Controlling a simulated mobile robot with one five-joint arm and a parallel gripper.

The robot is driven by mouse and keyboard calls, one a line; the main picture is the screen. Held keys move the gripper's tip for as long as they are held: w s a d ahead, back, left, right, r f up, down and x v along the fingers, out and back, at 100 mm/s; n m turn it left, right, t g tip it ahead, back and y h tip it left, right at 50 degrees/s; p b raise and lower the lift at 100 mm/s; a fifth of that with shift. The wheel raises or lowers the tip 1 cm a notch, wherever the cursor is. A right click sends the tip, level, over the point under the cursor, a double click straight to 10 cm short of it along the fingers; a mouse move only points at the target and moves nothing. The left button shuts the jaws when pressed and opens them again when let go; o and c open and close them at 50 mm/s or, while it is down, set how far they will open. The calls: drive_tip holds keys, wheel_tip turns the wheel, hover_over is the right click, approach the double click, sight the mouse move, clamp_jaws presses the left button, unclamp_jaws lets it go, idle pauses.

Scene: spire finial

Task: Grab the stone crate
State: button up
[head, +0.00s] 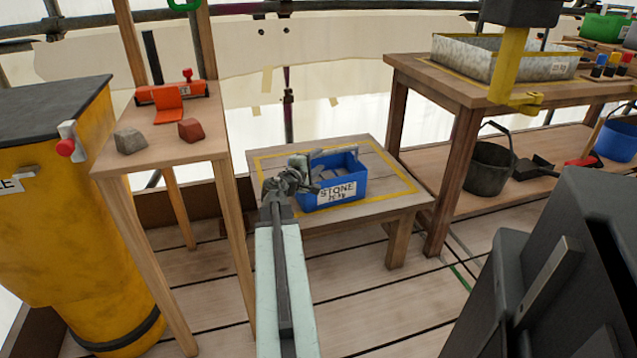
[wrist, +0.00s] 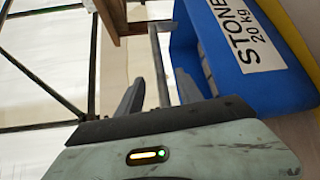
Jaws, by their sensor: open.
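The stone crate (head: 333,188) is a blue box with a white label reading STONE 20 kg. It stands on a low wooden table (head: 400,204) inside a yellow taped outline, with grey contents showing at its top. In the wrist view the blue crate (wrist: 258,85) appears turned on its side at the upper right, close to the fingers. My gripper (head: 297,172) is at the crate's left side in the head view. In the wrist view its two dark fingers (wrist: 155,95) are apart, with the right finger near the crate's wall. I cannot tell whether it touches.
A tall narrow stand (head: 160,152) with an orange tool and two lumps is to the left, beside a yellow bin (head: 60,200). A workbench (head: 455,90) with a metal tray (head: 500,60) stands at right. A dark bucket (head: 490,168) is on its lower shelf.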

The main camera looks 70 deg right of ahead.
sight(326, 154)
drive_tip(key=d, duration=0.5)
drive_tip(key=s+d+f+b, duration=0.1)
drive_tip(key=d, duration=0.2)
drive_tip(key=shift+a+r, duration=0.1)
clamp_jaws()
idle(1.3)
